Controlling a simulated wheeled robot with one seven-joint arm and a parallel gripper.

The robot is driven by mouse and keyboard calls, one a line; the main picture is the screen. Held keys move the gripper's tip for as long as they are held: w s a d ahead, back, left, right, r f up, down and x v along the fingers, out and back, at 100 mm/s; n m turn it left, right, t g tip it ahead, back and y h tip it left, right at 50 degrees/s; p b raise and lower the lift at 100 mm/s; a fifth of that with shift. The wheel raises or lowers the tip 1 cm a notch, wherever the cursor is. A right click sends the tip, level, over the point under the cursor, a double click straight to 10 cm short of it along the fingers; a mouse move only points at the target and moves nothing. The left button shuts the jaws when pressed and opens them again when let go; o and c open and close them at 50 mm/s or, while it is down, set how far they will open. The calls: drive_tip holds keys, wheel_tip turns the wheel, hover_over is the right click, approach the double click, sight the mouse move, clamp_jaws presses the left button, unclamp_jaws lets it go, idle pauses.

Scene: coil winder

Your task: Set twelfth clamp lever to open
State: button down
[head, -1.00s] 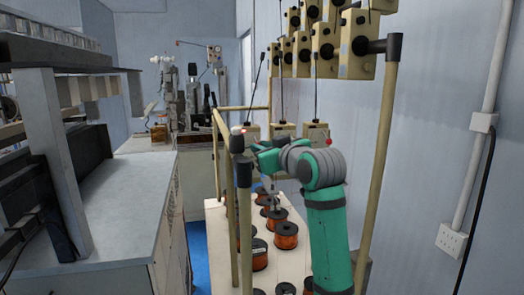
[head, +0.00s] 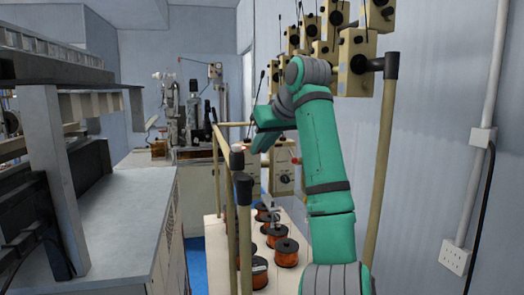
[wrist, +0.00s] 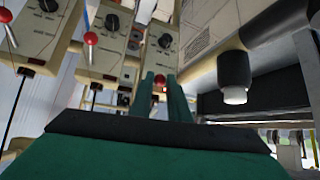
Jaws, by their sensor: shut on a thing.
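Cream clamp boxes with dark dials and red-balled levers fill the upper left of the wrist view. A clamp lever with a red ball (wrist: 159,83) shows between the fingertips of my gripper (wrist: 162,88), which is shut on it. Its box (wrist: 160,45) is just beyond. Another red-balled lever (wrist: 91,39) hangs to the left on its own box (wrist: 103,50). In the head view my green gripper (head: 253,145) reaches left by the lower row of boxes (head: 282,170). My arm hides part of that row. I cannot tell the lever numbers or its exact angle.
Cream rails with black joints (head: 243,190) frame the rack on the left. Copper wire spools (head: 286,252) stand on the white base below. More boxes (head: 357,60) hang above. A dark capped post (wrist: 234,75) is close on the right in the wrist view.

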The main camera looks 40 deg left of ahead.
drive_tip(key=shift+a+r+g+h, duration=0.1)
drive_tip(key=shift+r+g+h, duration=0.2)
drive_tip(key=shift+w+a+r, duration=0.1)
idle(0.5)
drive_tip(key=c, duration=1.7)
unclamp_jaws()
drive_tip(key=shift+o, duration=0.2)
drive_tip(key=v, duration=1)
drive_tip(key=shift+r, duration=0.35)
